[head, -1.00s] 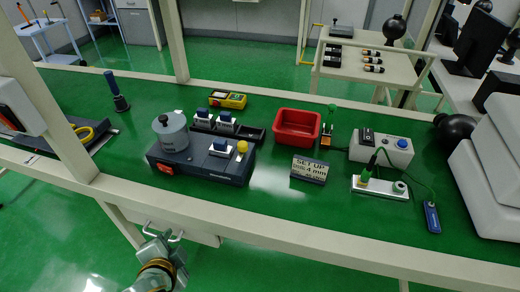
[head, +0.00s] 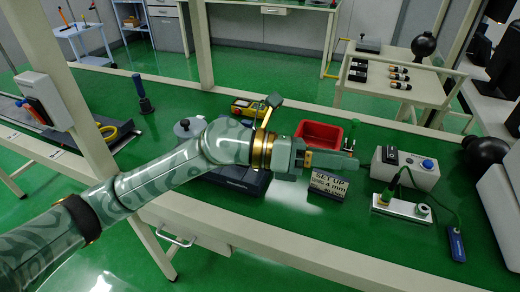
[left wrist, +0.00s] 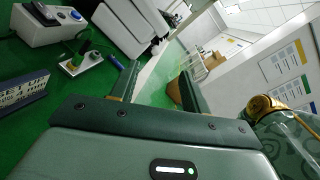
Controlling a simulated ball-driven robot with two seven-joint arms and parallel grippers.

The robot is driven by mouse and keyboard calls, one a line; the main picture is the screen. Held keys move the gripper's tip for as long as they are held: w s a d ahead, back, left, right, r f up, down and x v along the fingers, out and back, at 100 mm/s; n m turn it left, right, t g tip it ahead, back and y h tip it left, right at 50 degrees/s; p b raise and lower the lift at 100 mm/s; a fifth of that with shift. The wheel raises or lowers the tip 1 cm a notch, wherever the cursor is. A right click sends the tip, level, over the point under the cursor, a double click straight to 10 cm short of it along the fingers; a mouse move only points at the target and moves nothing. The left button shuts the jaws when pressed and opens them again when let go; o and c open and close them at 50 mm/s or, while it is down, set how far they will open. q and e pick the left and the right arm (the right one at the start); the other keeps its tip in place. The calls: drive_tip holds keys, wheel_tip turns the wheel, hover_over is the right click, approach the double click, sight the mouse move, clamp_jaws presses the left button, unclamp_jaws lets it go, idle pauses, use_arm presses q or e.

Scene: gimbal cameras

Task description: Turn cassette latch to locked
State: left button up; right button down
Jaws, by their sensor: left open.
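The dark cassette device (head: 236,187) with its grey round pot (head: 190,127) stands on the green bench, mostly behind my left arm in the head view. Its blue cassette and the yellow knob beside it, which may be the latch, are hidden now. My left gripper (head: 345,160) is open and empty, in front of the red bin and above the "SET UP 4 mm" sign, right of the device. In the left wrist view, its fingers (left wrist: 158,85) stand apart with nothing between them. My right gripper is not in view.
A red bin (head: 319,134), the sign (head: 327,186), a white button box (head: 405,169) and a metal strip with a green plug (head: 401,207) stand on the bench. A yellow meter (head: 241,107) lies behind. A white upright (head: 75,125) rises at the left.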

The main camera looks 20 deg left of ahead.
use_arm(q)
drive_tip(key=w+a+y, duration=0.4)
drive_tip(key=a+y, duration=0.3)
drive_tip(key=a, duration=0.4)
drive_tip(key=w+a+y, duration=0.4)
drive_tip(key=a+y, duration=0.3)
drive_tip(key=a, duration=0.4)
drive_tip(key=b+x, duration=0.2)
drive_tip(key=x, duration=0.2)
drive_tip(key=b+x, duration=0.2)
drive_tip(key=x, duration=0.3)
drive_tip(key=b+x, duration=0.2)
drive_tip(key=x, duration=0.3)
drive_tip(key=shift+w, duration=0.3)
drive_tip(key=shift+w+d+f, duration=0.1)
drive_tip(key=shift+f, duration=0.2)
drive_tip(key=shift+w+f, duration=0.1)
drive_tip(key=shift+f, duration=0.05)
drive_tip(key=c, duration=0.8)
drive_tip(key=shift+c, duration=1)
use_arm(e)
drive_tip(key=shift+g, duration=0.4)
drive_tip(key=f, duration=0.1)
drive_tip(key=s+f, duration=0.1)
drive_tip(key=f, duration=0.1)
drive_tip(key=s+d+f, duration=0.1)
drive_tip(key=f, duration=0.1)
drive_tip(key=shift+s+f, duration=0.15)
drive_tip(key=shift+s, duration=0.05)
